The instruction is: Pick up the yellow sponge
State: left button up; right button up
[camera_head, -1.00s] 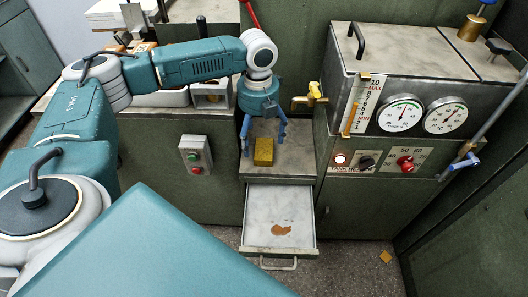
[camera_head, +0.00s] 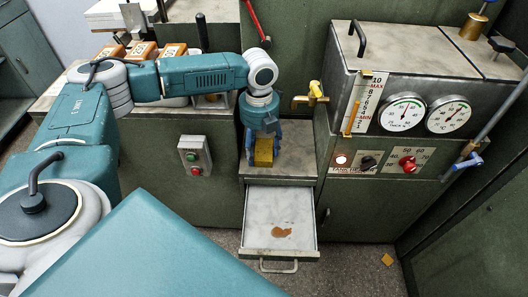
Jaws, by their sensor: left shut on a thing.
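The yellow sponge (camera_head: 263,152) stands on the small grey ledge (camera_head: 293,165) between the green cabinets. My left gripper (camera_head: 264,150) reaches down over it from above, with one blue finger on each side. The fingers are shut on the sponge. The upper part of the sponge is partly hidden by the gripper. I cannot tell whether the sponge is clear of the ledge. My right gripper is not in view.
A brass tap (camera_head: 312,97) juts out just right of my left gripper. A machine with dials (camera_head: 403,112) stands at the right. A button box (camera_head: 195,155) is on the left cabinet.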

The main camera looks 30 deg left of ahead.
pick_arm(q)
jog(key=shift+r, duration=0.55)
notch_tip(320, 180, up, 10)
jog(key=r+p, duration=0.1)
jog(key=p, duration=0.2)
notch_tip(320, 180, up, 8)
jog(key=p, duration=0.2)
send_over(260, 149)
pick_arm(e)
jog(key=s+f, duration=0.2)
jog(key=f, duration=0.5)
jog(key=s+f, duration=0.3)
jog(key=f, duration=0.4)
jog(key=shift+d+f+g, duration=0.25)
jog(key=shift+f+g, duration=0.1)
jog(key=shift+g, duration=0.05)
pick_arm(q)
jog(key=o, duration=0.3)
jog(key=c, duration=0.5)
